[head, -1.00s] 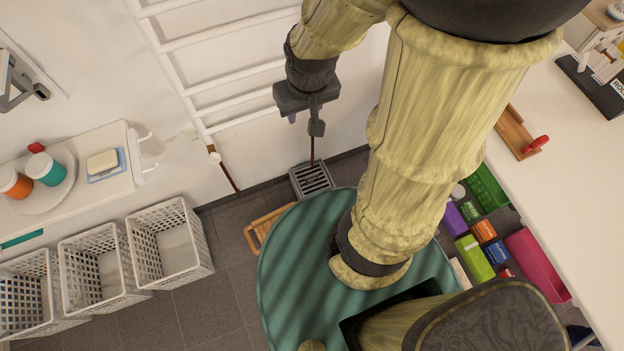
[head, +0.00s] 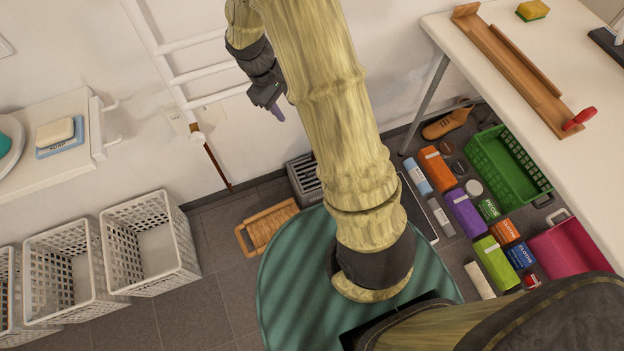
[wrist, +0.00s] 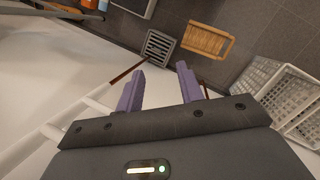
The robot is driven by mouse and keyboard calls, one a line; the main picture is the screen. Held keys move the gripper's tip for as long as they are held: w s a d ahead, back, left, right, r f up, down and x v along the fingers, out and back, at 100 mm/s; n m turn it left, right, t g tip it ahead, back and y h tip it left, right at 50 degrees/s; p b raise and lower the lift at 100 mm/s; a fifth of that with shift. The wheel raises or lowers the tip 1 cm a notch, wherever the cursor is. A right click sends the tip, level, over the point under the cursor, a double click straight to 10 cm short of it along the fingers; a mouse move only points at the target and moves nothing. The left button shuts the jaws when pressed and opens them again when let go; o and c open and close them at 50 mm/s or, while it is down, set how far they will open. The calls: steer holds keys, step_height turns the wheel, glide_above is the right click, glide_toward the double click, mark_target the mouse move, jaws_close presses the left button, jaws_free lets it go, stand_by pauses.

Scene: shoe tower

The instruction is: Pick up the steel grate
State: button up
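The steel grate (head: 304,178) is a grey slatted piece low by the wall, just behind the round green surface of my base. My arm hides part of its right side in the head view. In the wrist view the grate (wrist: 158,46) shows whole, a dark slotted square beyond the fingertips. My gripper (head: 277,112) is up near the wall, above and left of the grate in the head view. Its two purple fingers (wrist: 160,68) are spread apart with nothing between them, and the grate is clear of them.
A wooden slatted stool or rack (head: 268,228) stands left of the grate. White baskets (head: 150,245) line the left floor. A white rail ladder (head: 190,75) and a brown rod (head: 217,165) are at the wall. Boxes and a green crate (head: 505,165) lie under the right table.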

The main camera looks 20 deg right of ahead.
steer(key=w+f+n+g+h+b, duration=0.1)
steer(key=w+f+n+h+b, duration=0.2)
steer(key=f+b, duration=0.8)
steer(key=w+f+n+h+b, duration=0.25)
steer(key=w+f+b, duration=0.25)
steer(key=f, duration=1.3)
steer(key=n+t+h+b, duration=0.2)
steer(key=n+h+b, duration=0.35)
steer(key=b, duration=1.05)
glide_toward(305, 175)
step_height(305, 175, up, 6)
steer(key=a, duration=0.2)
steer(key=shift+w+d, duration=0.1)
steer(key=shift+d, duration=0.15)
steer(key=shift+f, duration=0.1)
steer(key=b+x, duration=0.4)
steer(key=x, duration=0.7)
steer(key=shift+d+f+b, duration=0.2)
steer(key=shift+f+b, duration=0.1)
steer(key=shift+b, duration=0.05)
steer(key=shift+d, duration=0.35)
